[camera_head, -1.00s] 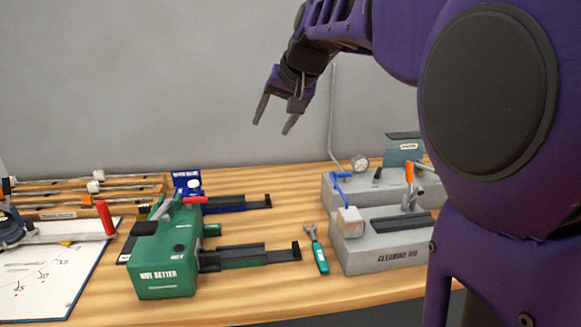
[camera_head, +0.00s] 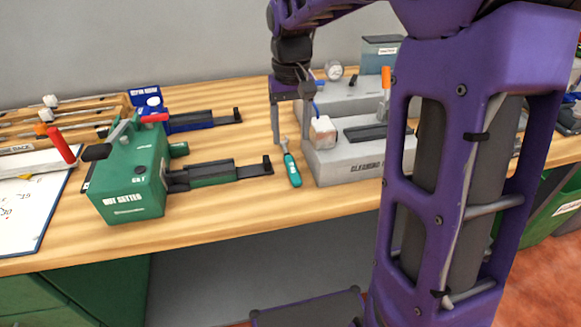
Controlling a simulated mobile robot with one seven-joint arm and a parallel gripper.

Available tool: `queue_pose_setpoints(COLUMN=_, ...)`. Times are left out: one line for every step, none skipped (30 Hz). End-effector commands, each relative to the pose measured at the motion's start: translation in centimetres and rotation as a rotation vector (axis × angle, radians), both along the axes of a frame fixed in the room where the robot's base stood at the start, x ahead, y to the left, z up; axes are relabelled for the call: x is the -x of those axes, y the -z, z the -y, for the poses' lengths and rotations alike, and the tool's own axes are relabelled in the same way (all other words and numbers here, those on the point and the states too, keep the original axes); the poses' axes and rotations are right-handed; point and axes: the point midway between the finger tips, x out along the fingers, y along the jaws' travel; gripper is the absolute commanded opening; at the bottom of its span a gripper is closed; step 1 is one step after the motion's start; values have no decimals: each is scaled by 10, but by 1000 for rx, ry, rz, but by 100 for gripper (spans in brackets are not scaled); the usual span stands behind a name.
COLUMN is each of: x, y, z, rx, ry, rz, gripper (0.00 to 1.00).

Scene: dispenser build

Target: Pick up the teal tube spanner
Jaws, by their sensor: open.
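The teal tube spanner (camera_head: 292,170) lies on the wooden bench top, with its grey metal head pointing away from me and its teal handle toward the front edge. It lies between the green nut setter and the grey cleaning rig. My gripper (camera_head: 289,138) points down just above and around the spanner's head end, with its fingers apart and empty. The left finger shows clearly; the right finger is partly lost against the grey rig. I cannot tell how high the fingertips are above the bench.
The green nut setter (camera_head: 137,180) with its dark rail (camera_head: 215,175) stands left of the spanner. The grey cleaning rig (camera_head: 345,165), with a pale block (camera_head: 322,131) on its corner, stands close on the right. A blue device (camera_head: 147,103) stands behind. Bare bench lies in front.

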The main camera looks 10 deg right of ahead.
Motion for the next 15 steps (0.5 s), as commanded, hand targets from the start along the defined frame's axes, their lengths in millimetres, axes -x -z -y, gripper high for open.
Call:
queue_pose_setpoints(x=1, y=14, z=0, rx=-1, ry=1, rz=-5, gripper=65)
queue_pose_setpoints(x=1, y=20, z=0, rx=-1, ry=1, rz=-4, gripper=65)
queue_pose_setpoints(x=1, y=26, z=0, rx=-1, ry=2, rz=-3, gripper=65)
queue_pose_setpoints(x=0, y=31, z=1, rx=-1, ry=2, rz=-2, gripper=65)
queue_pose_setpoints(x=0, y=35, z=1, rx=-1, ry=1, rz=-2, gripper=65)
queue_pose_setpoints(x=0, y=39, z=1, rx=-1, ry=1, rz=-3, gripper=65)
queue_pose_setpoints(x=0, y=42, z=1, rx=-1, ry=1, rz=-2, gripper=65)
queue_pose_setpoints(x=0, y=44, z=1, rx=-1, ry=1, rz=-1, gripper=65)
queue_pose_setpoints(x=0, y=45, z=1, rx=-1, ry=1, rz=0, gripper=65)
queue_pose_setpoints(x=0, y=47, z=0, rx=-1, ry=1, rz=0, gripper=65)
queue_pose_setpoints(x=0, y=48, z=1, rx=-1, ry=1, rz=0, gripper=65)
queue_pose_setpoints(x=0, y=51, z=1, rx=-1, ry=2, rz=-1, gripper=65)
queue_pose_setpoints(x=0, y=54, z=1, rx=-1, ry=2, rz=-1, gripper=65)
queue_pose_setpoints(x=0, y=58, z=2, rx=-1, ry=2, rz=-1, gripper=65)
queue_pose_setpoints(x=1, y=65, z=2, rx=-2, ry=2, rz=-2, gripper=65)
